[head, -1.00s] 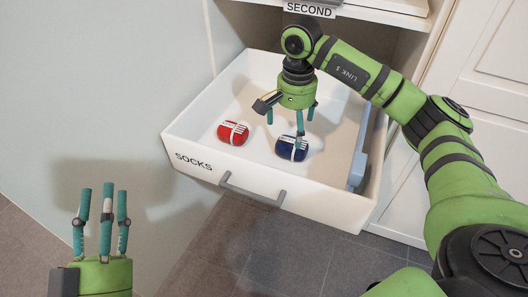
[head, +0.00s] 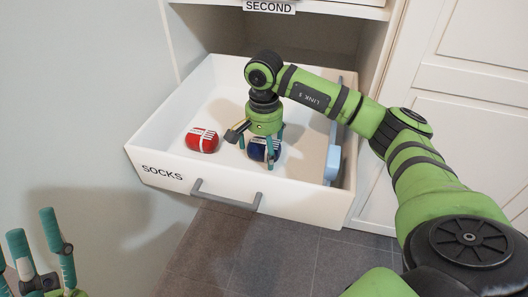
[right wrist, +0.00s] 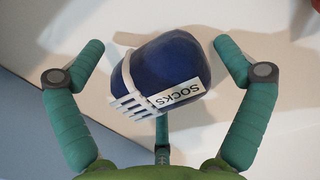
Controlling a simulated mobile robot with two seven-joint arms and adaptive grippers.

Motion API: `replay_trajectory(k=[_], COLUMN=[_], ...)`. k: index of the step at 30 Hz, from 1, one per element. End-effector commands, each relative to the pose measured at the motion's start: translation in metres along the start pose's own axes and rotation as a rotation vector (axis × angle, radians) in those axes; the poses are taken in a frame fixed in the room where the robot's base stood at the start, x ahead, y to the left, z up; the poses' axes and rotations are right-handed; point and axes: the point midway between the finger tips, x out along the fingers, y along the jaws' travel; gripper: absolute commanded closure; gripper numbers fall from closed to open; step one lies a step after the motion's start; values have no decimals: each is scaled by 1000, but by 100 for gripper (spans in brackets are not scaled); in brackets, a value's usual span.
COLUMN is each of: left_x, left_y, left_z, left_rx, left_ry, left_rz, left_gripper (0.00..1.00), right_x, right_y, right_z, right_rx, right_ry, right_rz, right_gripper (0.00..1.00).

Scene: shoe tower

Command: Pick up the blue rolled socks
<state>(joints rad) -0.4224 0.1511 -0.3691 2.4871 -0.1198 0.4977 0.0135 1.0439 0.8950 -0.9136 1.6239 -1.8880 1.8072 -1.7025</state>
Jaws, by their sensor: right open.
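The blue rolled socks (head: 258,150) lie in the open drawer marked SOCKS (head: 215,185), partly hidden behind my right gripper's fingers. In the right wrist view the blue socks (right wrist: 175,65) show a white band and a SOCKS label. My right gripper (head: 262,152) points down over them. Its teal fingers (right wrist: 160,85) are spread open around the socks, apart from them on both sides. My left gripper (head: 40,250) is at the lower left, away from the drawer, with its teal fingers raised and spread; nothing is between them.
Red rolled socks (head: 201,140) lie to the left in the same drawer. A light blue object (head: 333,158) sits along the drawer's right side. The drawer's grey handle (head: 226,198) juts out at the front. White cabinet doors (head: 460,120) stand to the right.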

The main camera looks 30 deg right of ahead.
Motion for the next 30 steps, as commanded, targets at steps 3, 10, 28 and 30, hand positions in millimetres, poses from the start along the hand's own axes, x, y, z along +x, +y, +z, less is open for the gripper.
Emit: replay_trajectory(k=[3,10,28,30], left_x=[0,0,5,7], left_y=[0,0,0,2], left_z=[0,0,0,1], left_rx=[0,0,4,4], left_ry=[3,1,-15,-41], left_rz=[-1,-1,2,6], left_gripper=[56,56,56,56], right_x=[0,0,-13,-24], right_y=[0,0,0,0], right_z=[0,0,0,0], right_rx=[0,0,1,1], right_ry=[0,0,0,0], right_rz=[-1,0,-1,-2], right_gripper=[0,48,64,64])
